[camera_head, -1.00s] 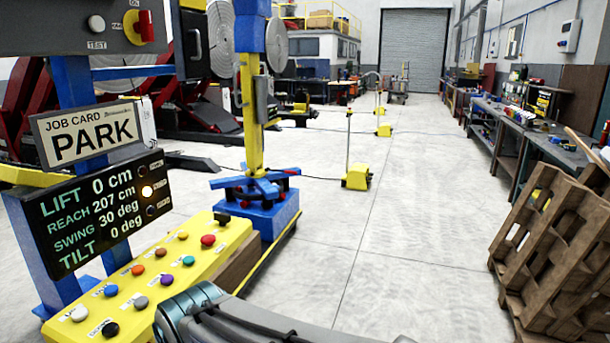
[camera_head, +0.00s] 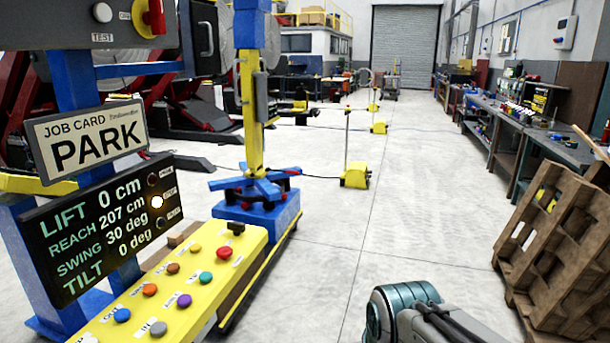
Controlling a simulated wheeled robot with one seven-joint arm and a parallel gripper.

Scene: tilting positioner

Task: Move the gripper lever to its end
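A yellow control desk (camera_head: 213,262) stands at the lower left, with several coloured buttons and a red button (camera_head: 224,253) near its far end. A small black knob (camera_head: 236,228) stands up at the far end of the desk; I cannot tell whether it is the gripper lever. No lever labelled for the gripper is readable. The display (camera_head: 100,222) above the desk reads lift 0 cm, reach 207 cm, swing 30 deg, tilt 0 deg. A job card (camera_head: 88,138) reads PARK. Part of my arm shows at the bottom right; my gripper is not in view.
The blue and yellow positioner column (camera_head: 252,110) stands on a blue base (camera_head: 258,212) behind the desk. Wooden pallets (camera_head: 560,255) lean at the right, by a long workbench (camera_head: 545,146). Yellow floor posts (camera_head: 354,175) stand mid-floor. The grey floor between is clear.

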